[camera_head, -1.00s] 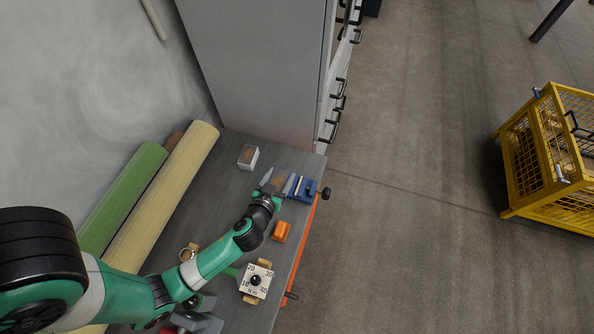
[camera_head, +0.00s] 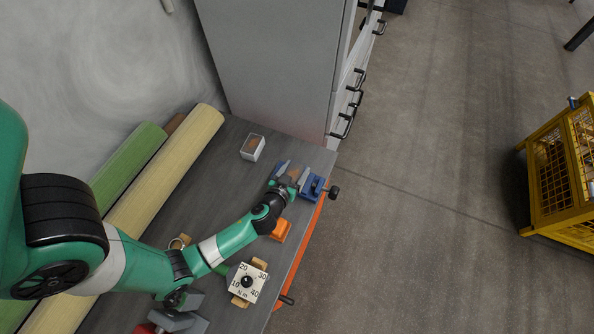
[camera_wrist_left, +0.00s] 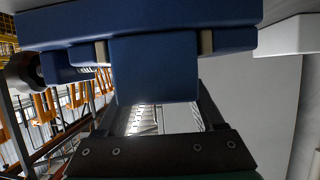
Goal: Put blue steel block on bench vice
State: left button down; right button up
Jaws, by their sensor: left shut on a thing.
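The blue bench vice (camera_head: 314,188) sits near the right edge of the workbench, with a black knob at its right. My left gripper (camera_head: 292,173) is right beside it at its left, fingers pointing toward the cabinet. In the left wrist view a blue block (camera_wrist_left: 155,70) is held between my left fingers (camera_wrist_left: 158,105). It appears against or very near the larger blue vice body (camera_wrist_left: 60,28); I cannot tell whether they touch. In the head view the gripper hides the block. My right gripper is not in view.
An orange object (camera_head: 281,230) and a torque dial block (camera_head: 247,282) lie nearer along the bench (camera_head: 215,180). Green (camera_head: 130,163) and cream (camera_head: 165,170) rolls lie at left. A grey cabinet (camera_head: 270,60) stands behind.

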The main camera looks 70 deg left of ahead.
pick_arm(q)
jog(key=shift+w+a, duration=0.1)
grip_release()
jog(key=shift+r, duration=0.1)
jog(key=shift+s+d+r, duration=0.15)
jog(key=shift+s+d, duration=0.05)
jog(key=p+v, duration=0.3)
jog(key=v, duration=0.8)
jog(key=shift+s+d, duration=0.2)
jog(key=shift+s, duration=0.05)
